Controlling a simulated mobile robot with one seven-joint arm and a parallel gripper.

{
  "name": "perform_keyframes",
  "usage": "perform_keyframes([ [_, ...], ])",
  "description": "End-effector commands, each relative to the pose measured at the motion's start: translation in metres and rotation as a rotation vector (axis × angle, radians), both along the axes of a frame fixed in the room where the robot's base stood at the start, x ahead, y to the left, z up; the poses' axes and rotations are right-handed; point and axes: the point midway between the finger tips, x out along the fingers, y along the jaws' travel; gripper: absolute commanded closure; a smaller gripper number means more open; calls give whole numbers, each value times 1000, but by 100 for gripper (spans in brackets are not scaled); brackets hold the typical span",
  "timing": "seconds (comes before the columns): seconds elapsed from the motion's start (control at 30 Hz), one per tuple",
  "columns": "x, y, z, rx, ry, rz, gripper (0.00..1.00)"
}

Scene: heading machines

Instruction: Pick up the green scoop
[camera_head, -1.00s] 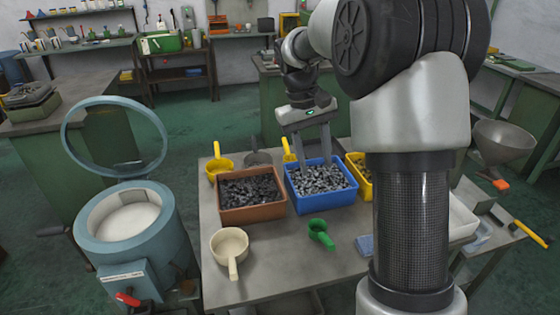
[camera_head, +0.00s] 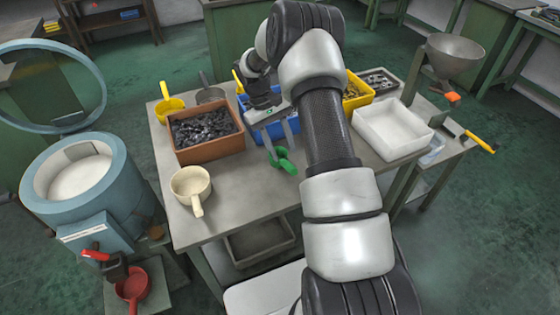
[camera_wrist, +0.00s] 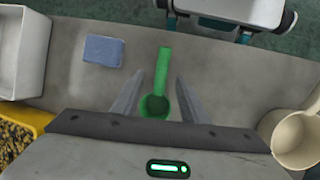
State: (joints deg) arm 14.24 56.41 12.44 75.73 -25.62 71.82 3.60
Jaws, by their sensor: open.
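The green scoop (camera_head: 282,161) lies on the grey table in front of the blue bin (camera_head: 258,130). In the wrist view the scoop (camera_wrist: 155,104) sits between my two open fingers, its round bowl nearer the gripper and its handle pointing away. My gripper (camera_head: 278,144) is open and points down at the scoop in the head view. It also shows in the wrist view (camera_wrist: 158,92), with a gap between each finger and the scoop's handle. I cannot tell how far the fingertips are above the table. Part of the blue bin is hidden behind my arm.
A brown bin (camera_head: 207,141) of dark pieces stands left of the scoop, with a cream scoop (camera_head: 191,188) in front of it. A white tray (camera_head: 393,131) and a yellow bin (camera_head: 356,92) stand to the right. A blue pad (camera_wrist: 103,50) lies near the scoop.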

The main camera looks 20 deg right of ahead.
Motion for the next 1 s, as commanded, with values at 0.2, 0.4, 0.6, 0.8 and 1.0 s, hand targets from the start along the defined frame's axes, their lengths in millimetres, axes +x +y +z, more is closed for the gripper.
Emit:
perform_keyframes([
  [0.2,-7,-4,-19,0,0,0,60],
  [0.4,-13,-5,-31,1,1,-1,60],
  [0.6,-24,-9,-59,0,2,-2,60],
  [0.8,-27,-11,-67,0,-1,-1,60],
  [1.0,-27,-11,-67,0,-1,-1,77],
])
